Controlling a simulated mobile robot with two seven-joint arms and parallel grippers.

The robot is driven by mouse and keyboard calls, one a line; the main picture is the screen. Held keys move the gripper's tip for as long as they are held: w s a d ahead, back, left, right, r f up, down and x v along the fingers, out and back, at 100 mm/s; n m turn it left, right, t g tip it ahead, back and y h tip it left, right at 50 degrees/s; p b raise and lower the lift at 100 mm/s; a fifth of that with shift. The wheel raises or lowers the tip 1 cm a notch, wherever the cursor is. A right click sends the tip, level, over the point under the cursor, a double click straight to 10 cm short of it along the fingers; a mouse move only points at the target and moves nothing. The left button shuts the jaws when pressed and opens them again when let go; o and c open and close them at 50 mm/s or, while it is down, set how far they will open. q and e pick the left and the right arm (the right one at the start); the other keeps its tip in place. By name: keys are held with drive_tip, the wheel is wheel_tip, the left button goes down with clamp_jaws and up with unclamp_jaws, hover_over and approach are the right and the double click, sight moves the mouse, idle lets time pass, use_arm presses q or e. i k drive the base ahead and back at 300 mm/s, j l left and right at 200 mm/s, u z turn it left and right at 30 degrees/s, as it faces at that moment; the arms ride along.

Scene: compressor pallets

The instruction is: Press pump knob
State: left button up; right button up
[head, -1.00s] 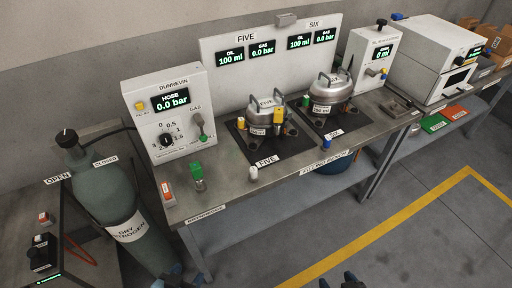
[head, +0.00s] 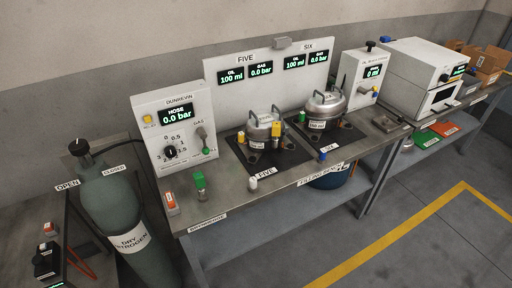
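A white pump box (head: 366,75) stands at the back right of the bench in the head view. A black knob (head: 370,46) sits on a short stem on its top. Its front has a small display that appears to read 0 ml, and a yellow and blue fitting (head: 375,92) on its lower right. The printed label on the box is too small to read. Neither of my grippers shows in this view.
Metal canisters labelled FIVE (head: 264,128) and SIX (head: 326,104) stand on black mats left of the pump. A white oven-like machine (head: 425,72) stands to its right. A gas cylinder (head: 118,205) stands at the left. The floor in front is clear.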

sight(370, 44)
drive_tip(key=i+l+u, duration=0.1)
drive_tip(key=l+u, duration=0.25)
drive_tip(key=i+l+u, duration=0.1)
drive_tip(key=u, duration=0.3)
drive_tip(key=l+u, duration=0.7)
drive_tip(key=l, duration=1.6)
drive_tip(key=l+u, duration=0.1)
drive_tip(key=l, duration=0.8)
drive_tip(key=k+l, duration=0.15)
drive_tip(key=l, duration=0.7)
